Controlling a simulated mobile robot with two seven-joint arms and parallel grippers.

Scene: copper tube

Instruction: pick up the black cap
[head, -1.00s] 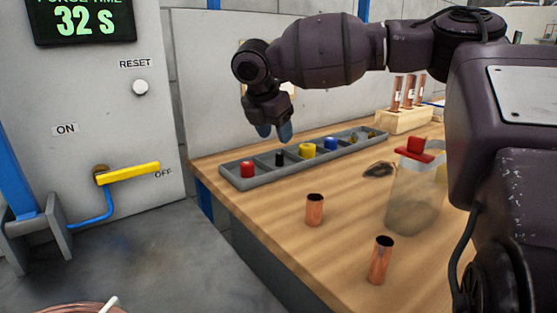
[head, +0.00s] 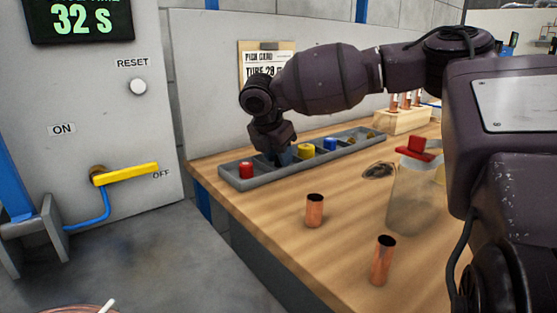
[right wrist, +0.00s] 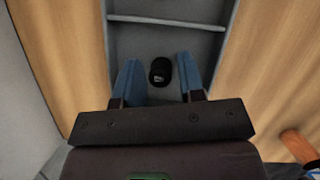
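The black cap (right wrist: 160,71) lies in a compartment of the grey tray (right wrist: 166,9) in the right wrist view. My right gripper (right wrist: 158,74) is open, with one blue finger on each side of the cap and a visible gap to each. In the head view my right gripper (head: 281,156) is lowered into the tray (head: 268,178), between the red cap and the yellow cap. It hides the black cap there. My left gripper is not in view.
The tray also holds a red cap (head: 246,170), a yellow cap (head: 306,151) and a blue cap (head: 330,144). Two copper tubes (head: 315,210) (head: 383,260) stand on the wooden table. A clear container (head: 412,195) with a red top and a tube rack (head: 403,121) stand to the right.

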